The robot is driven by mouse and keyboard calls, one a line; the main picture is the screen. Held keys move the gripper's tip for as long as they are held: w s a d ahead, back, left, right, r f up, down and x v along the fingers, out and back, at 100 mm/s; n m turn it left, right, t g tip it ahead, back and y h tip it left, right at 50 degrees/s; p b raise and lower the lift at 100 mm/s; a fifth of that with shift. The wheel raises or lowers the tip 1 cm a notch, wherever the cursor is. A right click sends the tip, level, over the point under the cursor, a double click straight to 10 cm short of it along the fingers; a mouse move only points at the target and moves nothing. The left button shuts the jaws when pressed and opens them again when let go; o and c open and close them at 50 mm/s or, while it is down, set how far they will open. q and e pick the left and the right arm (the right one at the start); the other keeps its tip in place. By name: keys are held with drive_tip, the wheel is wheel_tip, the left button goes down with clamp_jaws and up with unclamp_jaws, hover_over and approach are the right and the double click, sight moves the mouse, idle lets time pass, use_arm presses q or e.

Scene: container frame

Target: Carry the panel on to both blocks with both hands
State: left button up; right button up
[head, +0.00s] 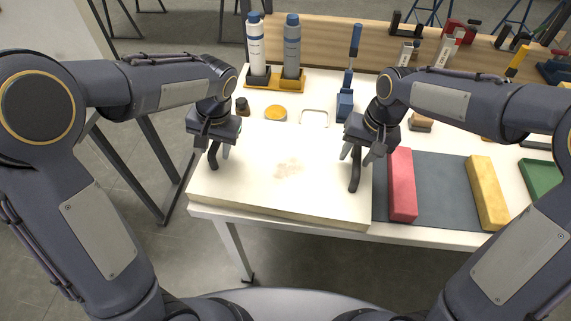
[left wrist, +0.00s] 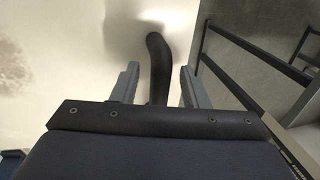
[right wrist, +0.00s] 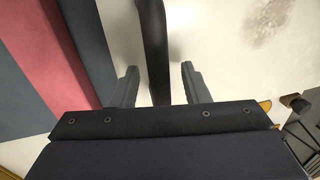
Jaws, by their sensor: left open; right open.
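The cream panel (head: 282,198) lies flat on the left part of the table, with a faint brown stain and a dark handle near each side. My left gripper (head: 218,150) is open over the left handle (head: 212,160). In the left wrist view this handle (left wrist: 158,60) shows between the parted fingers. My right gripper (head: 360,152) is open over the right handle (head: 354,175), which also shows between the fingers in the right wrist view (right wrist: 154,45). A red block (head: 402,187) and a yellow block (head: 486,193) lie on a dark grey mat right of the panel.
The mat (head: 442,190) has bare room between the blocks. Behind the panel are two bottles in a yellow holder (head: 260,83), a yellow-topped tin (head: 275,113) and a blue-handled tool (head: 348,75). A green item (head: 541,180) lies right of the yellow block.

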use_arm(q)
drive_tip(key=shift+f, duration=0.1)
use_arm(e)
drive_tip(key=shift+f, duration=0.15)
use_arm(q)
drive_tip(key=shift+c, duration=0.2)
use_arm(e)
drive_tip(key=shift+c, duration=0.3)
use_arm(q)
clamp_jaws()
use_arm(e)
clamp_jaws()
idle(0.5)
